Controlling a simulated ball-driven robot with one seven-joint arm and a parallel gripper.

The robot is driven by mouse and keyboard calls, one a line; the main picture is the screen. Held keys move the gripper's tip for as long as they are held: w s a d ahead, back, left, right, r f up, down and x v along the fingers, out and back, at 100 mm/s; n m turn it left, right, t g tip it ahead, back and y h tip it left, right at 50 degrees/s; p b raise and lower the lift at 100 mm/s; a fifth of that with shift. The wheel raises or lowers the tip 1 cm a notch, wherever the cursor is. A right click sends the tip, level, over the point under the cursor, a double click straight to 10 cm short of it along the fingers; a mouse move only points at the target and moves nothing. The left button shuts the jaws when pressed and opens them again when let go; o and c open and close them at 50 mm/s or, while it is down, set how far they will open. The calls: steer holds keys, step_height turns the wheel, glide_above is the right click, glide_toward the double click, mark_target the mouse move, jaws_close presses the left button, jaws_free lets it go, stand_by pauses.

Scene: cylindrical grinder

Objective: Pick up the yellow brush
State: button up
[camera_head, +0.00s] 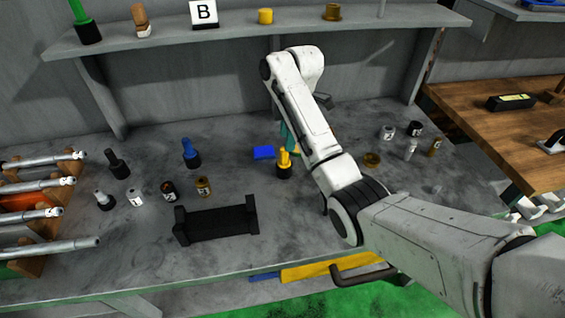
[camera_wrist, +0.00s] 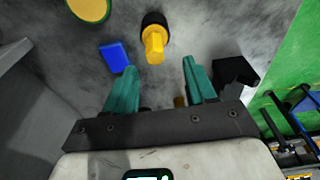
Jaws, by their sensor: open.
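The yellow brush (camera_head: 284,164) stands upright on the grey workbench, with a yellow handle above a black lower part. In the wrist view the brush (camera_wrist: 154,43) shows just beyond my fingertips, close to the middle of the gap between them. My gripper (camera_wrist: 160,68) is open, its two teal fingers apart with nothing held between them. In the head view the gripper (camera_head: 288,138) is just above and behind the brush handle, partly hidden by my arm.
A blue block (camera_head: 263,152) lies close left of the brush. A blue-handled brush (camera_head: 191,153) and a black holder (camera_head: 216,223) stand farther left. Small jars and a brass dish (camera_head: 372,159) are to the right. A shelf (camera_head: 240,37) runs above the bench's back.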

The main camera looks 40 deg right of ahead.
mark_target(283, 154)
steer(key=f, duration=0.2)
steer(key=w+f, duration=0.1)
steer(key=f, duration=0.5)
steer(key=shift+w+a+p, duration=0.15)
steer(key=shift+a+p, duration=0.2)
jaws_close()
